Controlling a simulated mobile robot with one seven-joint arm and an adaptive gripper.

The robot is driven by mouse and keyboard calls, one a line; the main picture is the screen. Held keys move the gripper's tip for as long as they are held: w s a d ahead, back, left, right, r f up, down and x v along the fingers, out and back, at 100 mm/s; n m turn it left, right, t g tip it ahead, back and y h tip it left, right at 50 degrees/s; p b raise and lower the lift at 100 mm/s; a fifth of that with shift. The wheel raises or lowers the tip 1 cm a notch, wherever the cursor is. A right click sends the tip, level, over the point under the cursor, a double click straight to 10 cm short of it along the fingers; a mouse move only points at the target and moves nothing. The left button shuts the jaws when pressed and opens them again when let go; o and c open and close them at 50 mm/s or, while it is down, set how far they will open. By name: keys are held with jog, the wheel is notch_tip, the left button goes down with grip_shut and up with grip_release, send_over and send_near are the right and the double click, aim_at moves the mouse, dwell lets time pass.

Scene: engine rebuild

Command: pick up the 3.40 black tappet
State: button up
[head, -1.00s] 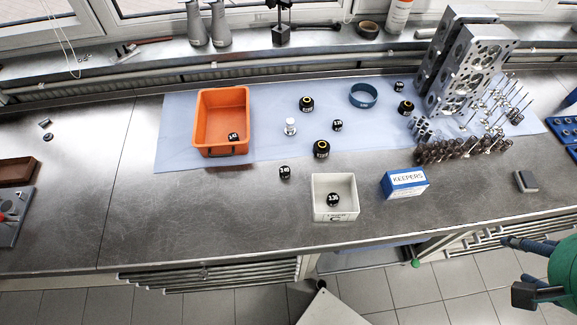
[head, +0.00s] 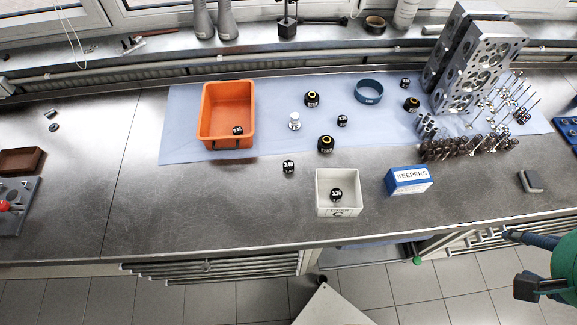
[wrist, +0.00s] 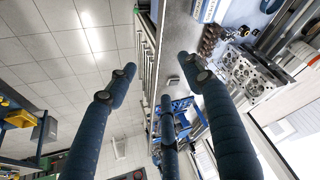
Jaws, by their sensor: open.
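The 3.40 black tappet (head: 289,167) stands on the bare steel bench in the head view, just in front of the blue mat, between the orange bin and the white box. My gripper (head: 523,262) is at the right edge of the head view, beyond the bench's front edge and far from the tappet. Its blue fingers also show in the wrist view (wrist: 155,78), spread apart with nothing between them. The tappet does not show in the wrist view.
An orange bin (head: 205,138) and a white box (head: 322,205) each hold a similar black tappet. A KEEPERS box (head: 408,181) stands right of the white box. Cylinder heads and valves (head: 455,145) crowd the right. The bench front is mostly clear.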

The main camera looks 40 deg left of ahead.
jog(key=w+a+f+m+g, duration=0.15)
jog(key=w+a, duration=0.25)
jog(key=a, duration=0.5)
jog(key=w+a+f+g+y, duration=0.1)
jog(key=w+a+f, duration=0.1)
jog(key=w+a, duration=0.45)
jog(key=w+a+f+g, duration=0.1)
jog(key=w+a+f, duration=0.15)
jog(key=a, duration=0.75)
jog(key=s+a+f, duration=0.2)
jog(key=a+f, duration=0.4)
jog(key=a, duration=0.4)
jog(key=s+a+f+m+g, duration=0.1)
jog(key=s+a+f, duration=0.2)
jog(key=a+f, duration=0.3)
jog(key=s+a+f+m+g+h+p, duration=0.1)
jog(key=s+a+f, duration=0.2)
jog(key=a, duration=1)
notch_tip(320, 180, down, 3)
jog(key=shift+a+r, duration=0.1)
jog(key=shift+a, duration=0.25)
jog(key=b, duration=0.1)
send_over(288, 164)
jog(key=shift+f, duration=4.3)
